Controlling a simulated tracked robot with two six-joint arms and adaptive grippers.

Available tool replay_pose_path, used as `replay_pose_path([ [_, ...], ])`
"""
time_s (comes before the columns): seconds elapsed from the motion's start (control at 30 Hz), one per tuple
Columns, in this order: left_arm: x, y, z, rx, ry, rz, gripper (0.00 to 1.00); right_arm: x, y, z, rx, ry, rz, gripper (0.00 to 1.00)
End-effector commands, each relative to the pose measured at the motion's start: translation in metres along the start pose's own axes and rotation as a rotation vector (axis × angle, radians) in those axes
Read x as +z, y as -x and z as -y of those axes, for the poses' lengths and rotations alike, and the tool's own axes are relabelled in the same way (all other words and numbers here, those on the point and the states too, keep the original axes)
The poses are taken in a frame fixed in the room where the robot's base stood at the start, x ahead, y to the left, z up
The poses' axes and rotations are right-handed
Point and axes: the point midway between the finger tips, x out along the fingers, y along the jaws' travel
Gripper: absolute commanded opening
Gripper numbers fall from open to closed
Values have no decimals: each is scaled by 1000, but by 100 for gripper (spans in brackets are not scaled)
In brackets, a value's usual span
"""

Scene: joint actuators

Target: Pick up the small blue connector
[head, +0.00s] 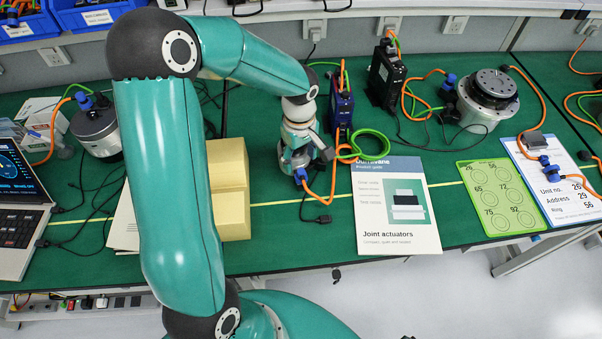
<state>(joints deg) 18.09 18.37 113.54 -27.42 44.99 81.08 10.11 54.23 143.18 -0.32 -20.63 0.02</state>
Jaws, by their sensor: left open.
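My left gripper (302,165) points down over the green bench, in front of the blue drive module. It is open, though its fingers are small and partly hidden by its own body. A small blue connector (300,175) on the end of an orange cable shows right at the fingertips. I cannot tell whether the fingers touch it. Other blue connectors show on the left actuator (84,101), beside the right actuator (449,80) and on the white-and-blue card (545,162). My right gripper is not in view.
The blue drive module (341,108) and black drive module (386,76) stand behind the gripper. A yellow box (232,190) is to its left, the Joint actuators leaflet (396,225) to its right. Green and orange cables lie close by. A round actuator (487,97) stands further right.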

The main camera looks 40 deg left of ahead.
Motion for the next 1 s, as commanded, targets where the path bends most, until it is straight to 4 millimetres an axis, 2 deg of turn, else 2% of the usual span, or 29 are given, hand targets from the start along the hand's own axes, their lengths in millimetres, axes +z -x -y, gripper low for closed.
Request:
replay_pose_path([
  [0.27,10,-31,4,-6,-1,4,63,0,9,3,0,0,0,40],
  [0.4,8,-47,3,-3,1,1,63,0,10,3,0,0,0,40],
  [0.7,8,-52,3,-1,1,0,61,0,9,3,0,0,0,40],
  [1.0,8,-51,2,0,1,0,11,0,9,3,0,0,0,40],
])
